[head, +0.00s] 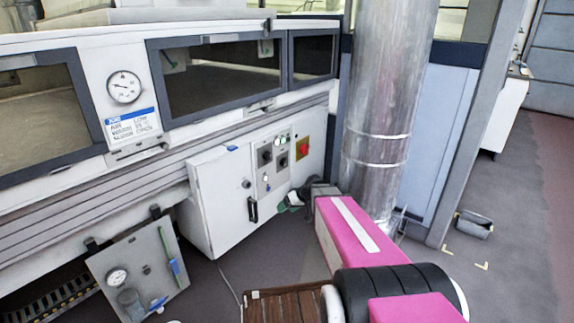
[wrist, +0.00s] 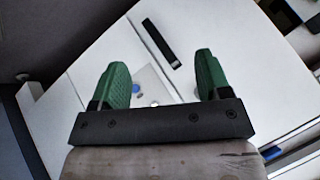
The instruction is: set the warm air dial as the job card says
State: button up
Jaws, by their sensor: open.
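The job card (head: 132,125) is a white card with a blue header on the machine front; its small print seems to read air low, a warm value I cannot make out, and slider open. A grey control panel (head: 273,170) on the white cabinet carries dark knobs, one at upper left (head: 265,156) and one at lower right (head: 283,160). I cannot tell which is the warm air dial, nor read their settings. My gripper (wrist: 162,78) has green fingers, open and empty, facing the cabinet door.
The white cabinet door (head: 222,198) has a black handle (head: 252,209), also in the wrist view (wrist: 160,43). A red switch on a yellow plate (head: 302,150) is right of the panel. A round gauge (head: 124,87) sits above the card. A metal duct (head: 385,100) stands at right.

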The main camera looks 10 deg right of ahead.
jog(key=w+d+r+n+t+y, duration=0.1)
jog(key=w+d+n+t+y, duration=0.2)
jog(key=w, duration=0.9)
jog(key=t+y, duration=0.1)
jog(key=t, duration=0.6)
send_near(286, 163)
jog(key=x, duration=0.9)
jog(key=shift+a, duration=0.15)
jog(key=shift+c, duration=0.3)
jog(key=c, duration=0.9)
